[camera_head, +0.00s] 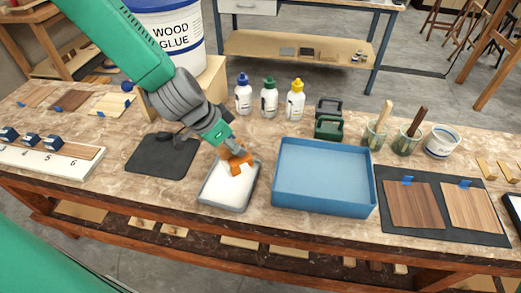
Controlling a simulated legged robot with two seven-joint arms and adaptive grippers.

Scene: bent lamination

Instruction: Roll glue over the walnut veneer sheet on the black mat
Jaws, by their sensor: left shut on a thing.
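My left gripper (226,143) reaches in from the upper left and is shut on an orange tool (237,160), which looks like the glue roller. The tool is at the far side of a small grey tray (206,202) of white glue (228,187). I cannot tell whether it touches the glue. The dark walnut veneer sheet (412,205) lies flat on the left half of the black mat (440,238) at the right, with a blue clip at its far edge. A lighter veneer sheet (471,208) lies beside it. My right gripper is not in view.
An empty blue tray (324,205) stands between the glue tray and the mat. A dark pad (160,157) and numbered white board (35,158) lie left.

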